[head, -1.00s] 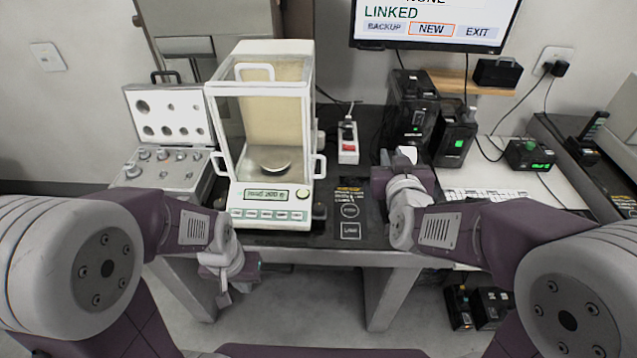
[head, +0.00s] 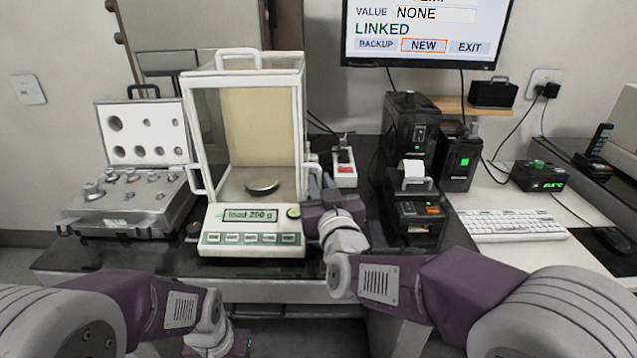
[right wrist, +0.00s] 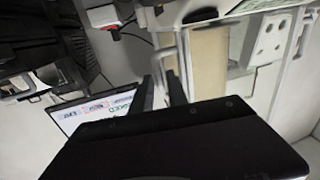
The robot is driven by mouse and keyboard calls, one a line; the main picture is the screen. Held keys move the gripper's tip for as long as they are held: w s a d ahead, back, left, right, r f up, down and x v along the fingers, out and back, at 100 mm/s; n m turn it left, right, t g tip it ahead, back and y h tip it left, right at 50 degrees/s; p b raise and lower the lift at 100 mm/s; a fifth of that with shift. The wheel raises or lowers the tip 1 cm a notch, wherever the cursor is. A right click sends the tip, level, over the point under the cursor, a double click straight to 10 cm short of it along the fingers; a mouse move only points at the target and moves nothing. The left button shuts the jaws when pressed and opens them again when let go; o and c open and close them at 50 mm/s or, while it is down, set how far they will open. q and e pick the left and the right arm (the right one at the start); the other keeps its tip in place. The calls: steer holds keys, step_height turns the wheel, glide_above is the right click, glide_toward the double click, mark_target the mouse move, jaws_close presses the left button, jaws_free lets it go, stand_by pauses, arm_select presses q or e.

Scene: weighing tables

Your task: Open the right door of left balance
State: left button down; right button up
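The left balance (head: 253,238) is a white weighing scale with a glass draft shield and a pan inside; its display reads "load 200 g". Its right door has a white handle (head: 313,168) on the right side, and the door looks closed. My right gripper (head: 320,188) is right at this handle, with its fingers pointing up and away. In the right wrist view its two dark fingers (right wrist: 168,88) stand apart, with the pale handle (right wrist: 160,68) seen at or between them; contact cannot be told. My left gripper (head: 222,347) is low at the bottom edge, its fingers hidden.
A weight case (head: 135,215) with an open lid stands left of the balance. A black printer (head: 418,215) and other dark devices stand to the right, close to my right forearm. A power strip (head: 344,172) lies behind the gripper. A keyboard (head: 510,226) is farther right.

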steer(key=shift+w+a, duration=0.2)
steer(key=shift+w, duration=0.95)
jaws_close()
stand_by(0.5)
